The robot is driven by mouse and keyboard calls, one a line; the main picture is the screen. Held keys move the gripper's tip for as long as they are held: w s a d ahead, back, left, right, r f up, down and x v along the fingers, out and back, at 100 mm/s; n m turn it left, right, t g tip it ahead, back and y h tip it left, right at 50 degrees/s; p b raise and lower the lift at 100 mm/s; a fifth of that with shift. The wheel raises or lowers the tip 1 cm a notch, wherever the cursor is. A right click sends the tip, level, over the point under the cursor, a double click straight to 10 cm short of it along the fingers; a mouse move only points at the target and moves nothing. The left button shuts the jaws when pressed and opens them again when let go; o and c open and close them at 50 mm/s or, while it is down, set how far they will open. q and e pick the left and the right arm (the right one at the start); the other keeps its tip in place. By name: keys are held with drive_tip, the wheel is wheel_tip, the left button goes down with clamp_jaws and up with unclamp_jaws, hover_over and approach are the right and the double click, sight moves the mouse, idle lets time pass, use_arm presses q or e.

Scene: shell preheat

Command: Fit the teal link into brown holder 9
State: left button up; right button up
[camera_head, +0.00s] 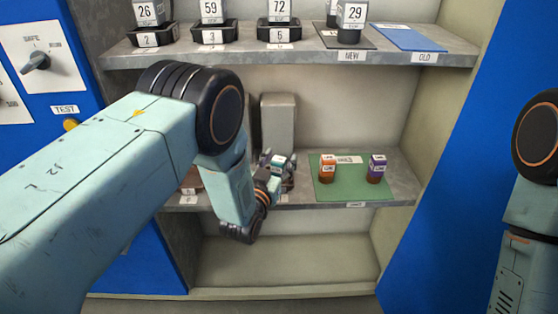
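My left arm comes in from the left and reaches to the middle shelf. My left gripper (281,170) is small and partly hidden behind its own wrist, at the shelf's middle. I cannot tell if its fingers are open or shut, or if they hold anything. I cannot make out a teal link apart from the teal parts of my gripper and arm. A brown piece (191,180) shows at the left end of the middle shelf, largely covered by my arm; its number is not readable. My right gripper is out of view; only part of its arm shows at the right edge.
A green mat (345,190) on the middle shelf carries an orange-topped piece (327,168) and a purple-topped piece (376,169). A grey block (278,122) stands behind my gripper. The upper shelf (290,54) holds black numbered holders. The bottom compartment is empty.

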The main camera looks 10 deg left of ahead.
use_arm(q)
drive_tip(key=shift+w, duration=0.1)
drive_tip(key=shift+r, duration=0.25)
drive_tip(key=s+a+p, duration=0.2)
drive_tip(key=s+p, duration=0.2)
drive_tip(key=s, duration=0.8)
drive_tip(key=s+a+f+g+y, duration=0.2)
drive_tip(key=s+a+f+g, duration=0.2)
drive_tip(key=s+f+g, duration=0.3)
drive_tip(key=s+a+f+n+g, duration=0.1)
drive_tip(key=s+g, duration=0.4)
drive_tip(key=s, duration=0.9)
drive_tip(key=s+a+f+n+g, duration=0.1)
drive_tip(key=s+a+f+g, duration=0.2)
drive_tip(key=s, duration=1)
drive_tip(key=g, duration=0.2)
drive_tip(key=shift+s+f+g+y, duration=0.3)
drive_tip(key=shift+s+f+g, duration=0.1)
